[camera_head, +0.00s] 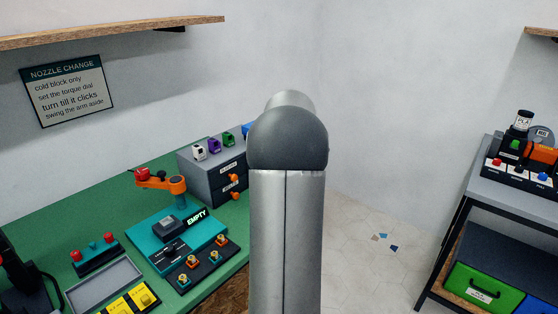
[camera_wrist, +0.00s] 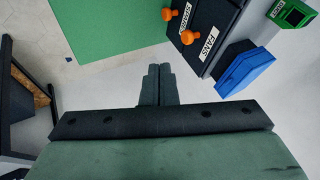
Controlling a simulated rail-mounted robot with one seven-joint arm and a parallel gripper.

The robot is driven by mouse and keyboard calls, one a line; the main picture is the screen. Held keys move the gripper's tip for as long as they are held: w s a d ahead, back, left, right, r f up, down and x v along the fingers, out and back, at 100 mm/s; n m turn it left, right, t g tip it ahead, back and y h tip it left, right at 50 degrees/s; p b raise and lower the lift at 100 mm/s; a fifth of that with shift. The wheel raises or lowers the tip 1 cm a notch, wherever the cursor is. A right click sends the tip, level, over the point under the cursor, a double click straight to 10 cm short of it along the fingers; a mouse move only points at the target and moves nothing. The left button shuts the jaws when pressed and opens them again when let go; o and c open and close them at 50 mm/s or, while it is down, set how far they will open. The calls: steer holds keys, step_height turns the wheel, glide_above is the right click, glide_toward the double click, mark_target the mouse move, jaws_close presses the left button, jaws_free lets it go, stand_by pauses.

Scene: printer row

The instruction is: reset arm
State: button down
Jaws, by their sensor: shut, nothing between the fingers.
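In the wrist view, my gripper (camera_wrist: 159,82) is shut, its dark fingers together with nothing between them. It hangs in free space over pale floor, apart from the bench and the drawer box. In the head view, my grey arm stands upright in the middle and hides part of the bench's right side. My gripper is not visible in the head view.
The green bench (camera_head: 110,207) holds a teal station (camera_head: 163,268) with an orange arm (camera_head: 160,183) and a drawer box (camera_head: 200,178). The drawer box also shows in the wrist view (camera_wrist: 218,18). A shelf rack (camera_head: 500,190) stands right. Floor between is mostly clear.

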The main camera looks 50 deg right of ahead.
steer(key=shift+s+a+r, duration=0.3)
steer(key=shift+s+r, duration=0.05)
steer(key=shift+r, duration=0.2)
steer(key=w+a+f+n+g+y, duration=0.15)
steer(key=a+n+y, duration=0.5)
steer(key=a, duration=2.75)
steer(key=s+a+f+n+g, duration=0.1)
steer(key=s+a+f+n, duration=0.1)
steer(key=s+a, duration=0.4)
steer(key=s+a+f+n+g+h, duration=0.1)
steer(key=s+a+f+n, duration=0.2)
steer(key=s+a+n, duration=0.2)
steer(key=s+a+f+n+g, duration=0.1)
steer(key=s+a+f+n, duration=0.1)
steer(key=s+a+n, duration=0.2)
steer(key=s+a, duration=0.3)
steer(key=a, duration=0.1)
steer(key=shift+a+f, duration=0.2)
steer(key=shift+a, duration=0.15)
steer(key=shift+s+g, duration=0.1)
steer(key=shift+g, duration=0.15)
